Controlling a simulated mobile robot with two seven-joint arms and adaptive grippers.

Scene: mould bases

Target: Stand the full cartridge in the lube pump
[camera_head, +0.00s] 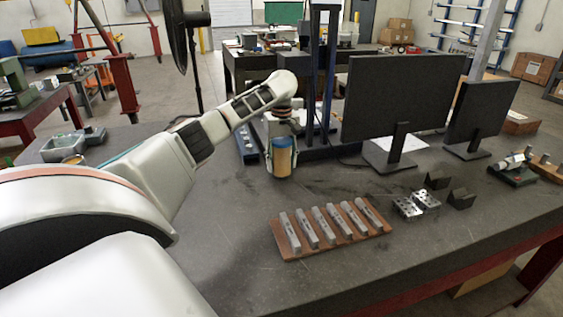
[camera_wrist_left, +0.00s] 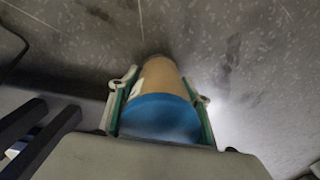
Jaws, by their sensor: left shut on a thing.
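The cartridge (camera_head: 283,160) is a tan cylinder with a blue top end, near the middle of the head view. It is upright or close to it. My left gripper (camera_head: 283,150) comes down over it from above, with a finger on each side, and is shut on it. In the left wrist view, the blue end (camera_wrist_left: 160,117) faces the camera and the tan body runs away between the green-lined fingers. I cannot tell whether its lower end touches the table. I cannot make out the lube pump for certain. My right gripper is out of view.
On the dark table (camera_head: 230,230), a wooden rack (camera_head: 290,246) with several metal bars lies in front. Two monitors (camera_head: 403,95) stand to the right, with small metal blocks (camera_head: 416,204) before them. A dark post frame (camera_head: 323,60) rises behind the gripper. The front-left tabletop is bare.

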